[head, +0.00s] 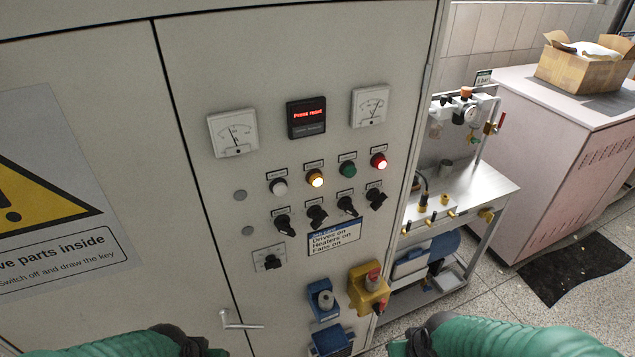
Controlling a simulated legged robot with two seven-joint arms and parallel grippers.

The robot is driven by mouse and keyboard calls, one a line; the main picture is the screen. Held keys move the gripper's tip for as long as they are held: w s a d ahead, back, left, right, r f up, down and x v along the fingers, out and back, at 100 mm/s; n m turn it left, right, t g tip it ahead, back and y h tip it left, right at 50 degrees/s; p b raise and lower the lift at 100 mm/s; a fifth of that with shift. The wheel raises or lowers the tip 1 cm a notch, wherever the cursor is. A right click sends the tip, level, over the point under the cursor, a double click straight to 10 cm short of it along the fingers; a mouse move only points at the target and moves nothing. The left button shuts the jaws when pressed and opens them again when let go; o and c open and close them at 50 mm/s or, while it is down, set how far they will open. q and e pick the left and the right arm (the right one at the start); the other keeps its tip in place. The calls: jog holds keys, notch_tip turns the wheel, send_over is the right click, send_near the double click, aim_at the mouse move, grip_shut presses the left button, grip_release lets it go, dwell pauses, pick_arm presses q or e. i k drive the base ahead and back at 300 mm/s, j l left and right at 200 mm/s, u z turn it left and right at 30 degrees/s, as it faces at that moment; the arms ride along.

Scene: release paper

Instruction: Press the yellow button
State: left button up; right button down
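The yellow button (315,178) is a small round amber button that looks lit. It sits in a row on the grey cabinet door, between a white button (278,187) and a green button (347,169), with a lit red button (379,161) at the right end. My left gripper (208,349) is at the bottom edge, below and left of the buttons. My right gripper (400,347) is at the bottom edge, below and right of them. Both are apart from the button and partly cut off, so their fingers cannot be made out.
Black rotary switches (317,216) sit just below the buttons. Two dial gauges and a red-lit display (306,117) are above. A door handle (241,321), blue sockets (322,300) and a yellow box with a red knob (368,288) stick out lower down. A metal bench (480,190) stands right.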

aim_at(316, 180)
jog(key=j+z, duration=0.2)
jog(key=j, duration=0.35)
jog(key=k+j+z, duration=0.2)
jog(key=j, duration=0.35)
jog(key=j+z, duration=0.2)
jog(key=j, duration=0.35)
